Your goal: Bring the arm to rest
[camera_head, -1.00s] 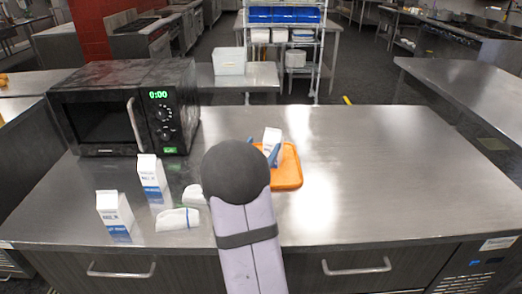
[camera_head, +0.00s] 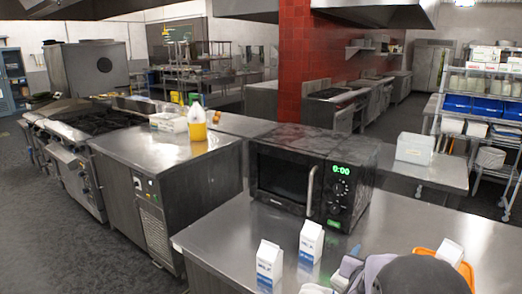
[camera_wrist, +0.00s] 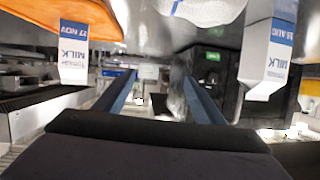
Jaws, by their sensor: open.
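My gripper (camera_wrist: 158,98) is open, with two blue fingers and nothing between them in the wrist view, which is upside down. In the head view my arm covers the lower right, and a blue finger (camera_head: 355,250) shows beside it. A white and blue milk carton (camera_head: 450,252) is at the orange tray (camera_head: 426,251), partly behind my arm. The carton (camera_wrist: 75,48) and tray (camera_wrist: 30,28) also show in the wrist view, apart from the fingers. Two more cartons (camera_head: 311,241) (camera_head: 269,263) stand upright on the steel counter.
A black microwave (camera_head: 283,176) reading 0:00 stands behind the cartons. A white item (camera_head: 314,289) lies at the bottom edge, mostly cut off. A white bin (camera_head: 414,148) is on a table behind. A yellow jug (camera_head: 197,122) stands on the left counter.

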